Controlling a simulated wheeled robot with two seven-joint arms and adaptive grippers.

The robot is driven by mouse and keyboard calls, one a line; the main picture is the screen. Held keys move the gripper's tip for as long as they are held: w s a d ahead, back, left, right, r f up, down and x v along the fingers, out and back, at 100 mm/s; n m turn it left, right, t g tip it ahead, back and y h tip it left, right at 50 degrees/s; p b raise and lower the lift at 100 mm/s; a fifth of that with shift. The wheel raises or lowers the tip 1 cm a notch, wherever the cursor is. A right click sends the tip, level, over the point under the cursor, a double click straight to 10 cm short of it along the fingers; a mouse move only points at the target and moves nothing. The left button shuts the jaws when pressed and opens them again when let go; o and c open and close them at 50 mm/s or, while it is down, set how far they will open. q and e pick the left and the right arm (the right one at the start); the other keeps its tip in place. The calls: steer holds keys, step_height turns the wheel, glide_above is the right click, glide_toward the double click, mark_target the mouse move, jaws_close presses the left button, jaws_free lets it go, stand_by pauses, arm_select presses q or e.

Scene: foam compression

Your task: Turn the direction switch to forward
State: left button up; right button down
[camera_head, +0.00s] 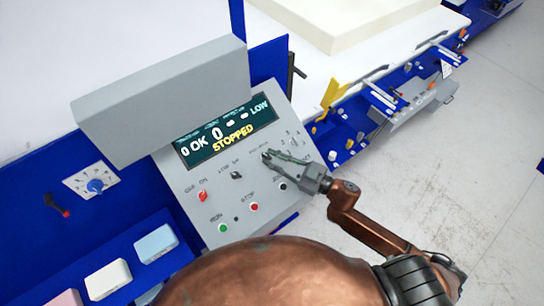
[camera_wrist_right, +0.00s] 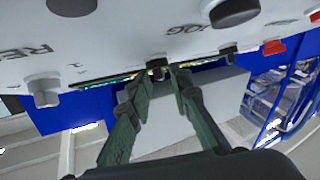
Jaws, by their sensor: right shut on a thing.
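The grey control panel (camera_head: 182,186) tilts up below a dark display (camera_head: 225,133) that reads "OK", "0", "LOW" and "STOPPED". My right gripper (camera_head: 268,157) reaches in from the right, with its fingertips at a small switch at the upper right of the panel. In the right wrist view my gripper (camera_wrist_right: 160,74) has its green fingers shut around this small dark switch (camera_wrist_right: 157,65). The fingers hide most of the switch, so which way it points cannot be told. Its label is too small to read. My left gripper is not in view.
Nearby on the panel are a black low/high switch (camera_head: 236,175), a red-tipped switch (camera_head: 202,196), a green button (camera_head: 223,228), a red button (camera_head: 254,207) and a black jog button (camera_head: 283,187). A grey box (camera_head: 165,98) overhangs the display.

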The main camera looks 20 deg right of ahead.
steer(key=shift+w+d+r+n+g+y+p, duration=0.1)
steer(key=shift+n+g+y+p, duration=0.3)
steer(key=shift+n+g, duration=0.4)
steer(key=shift+w+d+r+n+g+y+p, duration=0.15)
steer(key=shift+n+g+y, duration=0.35)
steer(key=shift+n+g, duration=0.25)
steer(key=shift+f+n, duration=0.1)
steer(key=shift+n, duration=0.15)
steer(key=shift+a, duration=0.1)
steer(key=c, duration=2.1)
jaws_free()
steer(key=shift+f, duration=0.1)
steer(key=v, duration=1.2)
steer(key=shift+w, duration=0.1)
